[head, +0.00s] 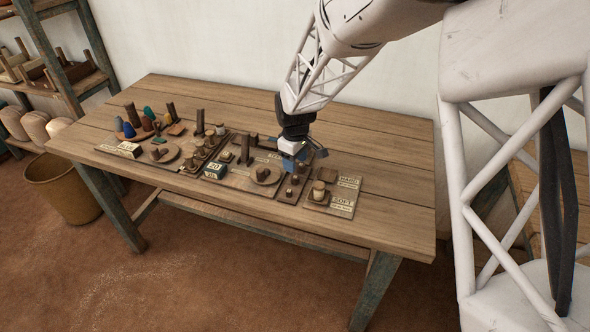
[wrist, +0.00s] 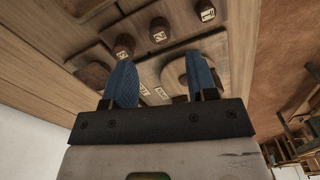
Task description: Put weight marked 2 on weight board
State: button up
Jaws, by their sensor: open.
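My gripper (head: 303,158) is above the right half of the table, over the boards there. In the wrist view its two blue fingers (wrist: 161,82) are apart with nothing held between them. Three small dark weights with pale labels stand in a row beyond the fingertips: one at left (wrist: 125,46), a middle one (wrist: 159,31) and one at right (wrist: 205,11). The label marks are too small to read surely, so I cannot tell which is marked 2. In the head view a row of small weights (head: 289,192) stands just below my gripper. I cannot tell which board is the weight board.
A board with HARD and SOFT labels (head: 344,197) lies at the right, holding a stacked block. The table's right end (head: 400,190) is clear.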

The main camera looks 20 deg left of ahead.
aim_at(297, 178)
notch_tip(297, 178, up, 6)
jog(key=shift+f, duration=0.1)
dwell(1.0)
jog(key=s+d+r+m, duration=0.25)
jog(key=d+r, duration=0.25)
jog(key=d, duration=0.3)
jog(key=s+d+r+m+t, duration=0.15)
jog(key=s+d+r, duration=0.25)
jog(key=d, duration=0.5)
jog(key=s+d+r+m, duration=0.3)
jog(key=d+r, duration=0.2)
jog(key=d, duration=0.3)
jog(key=s+d+m, duration=0.4)
jog(key=s+d, duration=0.4)
jog(key=s, duration=0.3)
jog(key=s+d+r+m+t, duration=0.1)
jog(key=s+d+m, duration=0.3)
jog(key=s+d, duration=0.5)
jog(key=shift+s+d+r, duration=0.15)
jog(key=shift+s+r, duration=0.05)
jog(key=shift+s, duration=1)
